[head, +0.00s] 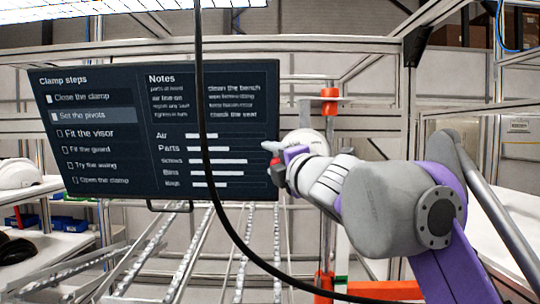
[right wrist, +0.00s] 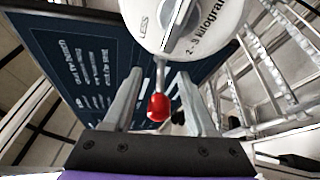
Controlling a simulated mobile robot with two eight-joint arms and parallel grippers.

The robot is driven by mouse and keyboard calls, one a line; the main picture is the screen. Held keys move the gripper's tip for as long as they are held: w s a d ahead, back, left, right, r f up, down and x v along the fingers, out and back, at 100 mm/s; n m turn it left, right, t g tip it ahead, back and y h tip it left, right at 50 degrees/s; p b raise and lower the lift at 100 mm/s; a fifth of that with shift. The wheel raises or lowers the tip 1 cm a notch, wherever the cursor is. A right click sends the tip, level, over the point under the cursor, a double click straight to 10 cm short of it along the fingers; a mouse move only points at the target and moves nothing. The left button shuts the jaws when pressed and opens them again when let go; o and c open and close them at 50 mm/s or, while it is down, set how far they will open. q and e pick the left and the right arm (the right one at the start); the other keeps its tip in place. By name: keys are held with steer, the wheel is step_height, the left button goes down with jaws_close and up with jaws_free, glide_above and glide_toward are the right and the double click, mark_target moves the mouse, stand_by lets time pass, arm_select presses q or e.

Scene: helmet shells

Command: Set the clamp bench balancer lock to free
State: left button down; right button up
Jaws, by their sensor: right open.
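The balancer (right wrist: 195,28) is a white round body with a printed kilogram scale, at the top of the right wrist view. In the head view its white top (head: 303,138) shows behind my right gripper (head: 277,156), which hides much of it. The lock lever (right wrist: 160,76) is a thin metal stem ending in a red ball (right wrist: 158,107). My right gripper (right wrist: 158,78) is open, with one finger on each side of the lever and visible gaps to the ball. Whether the lock is at free cannot be read. My left gripper is out of view.
A dark screen (head: 165,195) listing clamp steps hangs at left, close to the right gripper. A black cable (head: 209,180) hangs across the head view. A post with a red-orange top (head: 329,100) stands behind. Metal roller rails (head: 240,250) lie below.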

steer(key=shift+w+a, duration=0.35)
steer(key=shift+w, duration=0.3)
steer(key=shift+c, duration=0.2)
jaws_close()
stand_by(0.9)
